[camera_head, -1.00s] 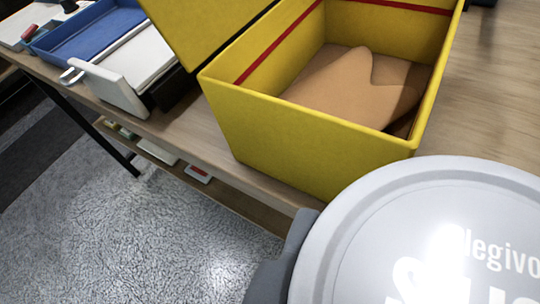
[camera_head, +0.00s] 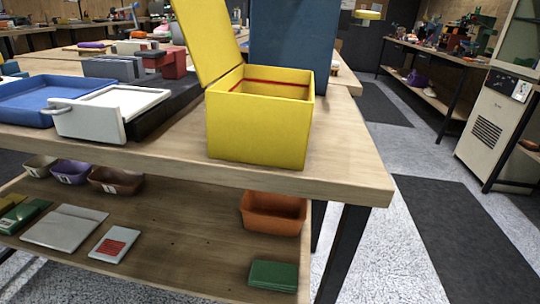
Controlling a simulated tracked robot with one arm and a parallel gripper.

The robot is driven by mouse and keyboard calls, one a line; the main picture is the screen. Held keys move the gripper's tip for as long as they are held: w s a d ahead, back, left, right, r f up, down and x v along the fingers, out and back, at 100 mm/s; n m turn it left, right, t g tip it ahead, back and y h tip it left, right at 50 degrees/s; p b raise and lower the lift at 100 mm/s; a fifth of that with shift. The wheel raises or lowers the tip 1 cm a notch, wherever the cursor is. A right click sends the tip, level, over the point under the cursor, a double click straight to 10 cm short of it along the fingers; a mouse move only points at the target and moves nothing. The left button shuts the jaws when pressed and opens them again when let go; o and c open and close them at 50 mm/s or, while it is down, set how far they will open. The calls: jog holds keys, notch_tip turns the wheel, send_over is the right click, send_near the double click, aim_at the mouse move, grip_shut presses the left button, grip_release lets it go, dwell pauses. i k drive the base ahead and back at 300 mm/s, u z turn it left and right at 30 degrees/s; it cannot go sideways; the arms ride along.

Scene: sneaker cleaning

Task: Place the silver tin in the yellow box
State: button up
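The yellow box (camera_head: 257,127) stands upright on the wooden table near its right front corner. Its lid (camera_head: 208,38) is raised at the left. A red line runs along the inner wall, and the floor of the box is hidden from this angle. The silver tin is not in view. My gripper is not in view either, so whether it holds anything cannot be seen.
A blue tray (camera_head: 35,98) and a white tray-like piece (camera_head: 105,112) with a handle are left of the box. A tall blue panel (camera_head: 292,45) stands behind it. The lower shelf (camera_head: 170,225) holds an orange bin (camera_head: 272,213). Open floor lies at the right.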

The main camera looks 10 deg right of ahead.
aim_at(268, 148)
jog(key=k, duration=0.95)
jog(key=u, duration=0.3)
jog(key=i, duration=0.45)
jog(key=u, duration=0.5)
jog(key=i, duration=1.25)
jog(key=z, duration=0.8)
